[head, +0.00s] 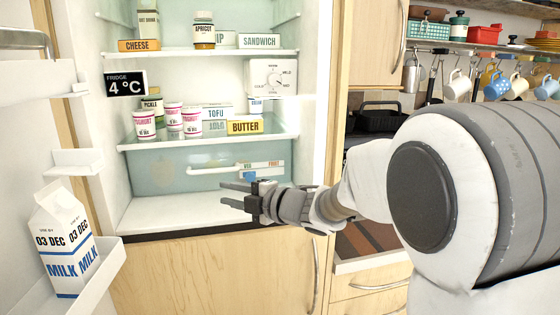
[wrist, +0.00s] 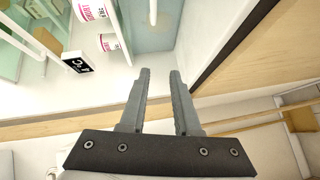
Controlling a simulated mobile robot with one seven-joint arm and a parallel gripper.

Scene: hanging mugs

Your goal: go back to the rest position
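My gripper (head: 236,194) is in front of the open fridge's lower part, above its white floor (head: 180,208), with its fingers pointing left in the head view. In the wrist view, my gripper (wrist: 160,75) shows two grey fingers apart with nothing between them. It is open and empty, and touches nothing that I can see. My arm reaches in from the right side of the head view. Several mugs (head: 457,85) hang from a rail at the upper right, far from my gripper.
The fridge shelves hold yogurt cups (head: 145,124), a butter box (head: 245,126) and a cheese box (head: 139,45). A milk carton (head: 65,240) stands in the open door's shelf at the left. Wooden cabinet fronts (head: 215,275) are below.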

